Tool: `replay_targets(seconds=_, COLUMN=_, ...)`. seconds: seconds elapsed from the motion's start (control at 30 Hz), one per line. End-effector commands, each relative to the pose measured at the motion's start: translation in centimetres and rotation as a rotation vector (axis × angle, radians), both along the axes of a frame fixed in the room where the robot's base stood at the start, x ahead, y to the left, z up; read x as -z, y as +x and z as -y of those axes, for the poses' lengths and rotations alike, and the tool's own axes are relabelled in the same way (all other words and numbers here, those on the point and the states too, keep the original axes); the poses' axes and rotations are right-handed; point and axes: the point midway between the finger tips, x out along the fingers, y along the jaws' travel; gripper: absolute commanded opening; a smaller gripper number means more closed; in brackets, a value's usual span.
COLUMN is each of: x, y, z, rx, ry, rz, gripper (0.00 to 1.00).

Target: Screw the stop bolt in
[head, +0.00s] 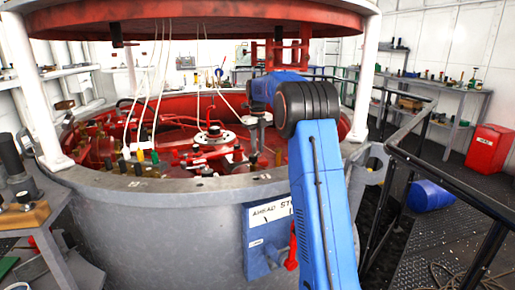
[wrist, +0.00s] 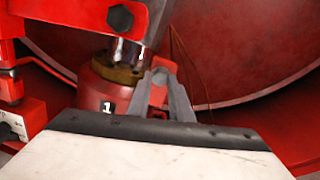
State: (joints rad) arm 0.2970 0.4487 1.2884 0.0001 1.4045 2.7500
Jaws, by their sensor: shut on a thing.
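In the wrist view my gripper (wrist: 168,92) is shut at the base of a dark metal cylinder, beside a brass-coloured collar (wrist: 122,73). It is shut on a small piece that I take to be the stop bolt, mostly hidden by the fingers. I cannot tell how deep the bolt sits. Below the collar is a red housing marked 1 (wrist: 92,92). In the head view my arm reaches over the rim of the large grey drum (head: 150,215), and my fingertips cannot be made out.
A red bracket (wrist: 12,85) is at the left. White posts (head: 362,75) and a red upper disc (head: 200,18) frame the drum. A black railing (head: 445,180) runs along the right.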

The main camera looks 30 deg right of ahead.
Motion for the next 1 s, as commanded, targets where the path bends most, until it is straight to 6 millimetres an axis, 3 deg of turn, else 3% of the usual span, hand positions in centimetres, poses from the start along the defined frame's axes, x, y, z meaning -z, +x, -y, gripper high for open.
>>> replay_targets(seconds=0.4, x=-0.26, y=0.11, z=0.00, rx=0.200, ry=-0.002, rz=0.006, gripper=0.00)
replay_targets(seconds=0.97, x=-0.27, y=0.09, z=0.01, rx=0.232, ry=-0.002, rz=0.006, gripper=0.00)
replay_targets(seconds=1.0, x=-0.27, y=0.09, z=0.01, rx=0.232, ry=-0.002, rz=0.006, gripper=0.22)
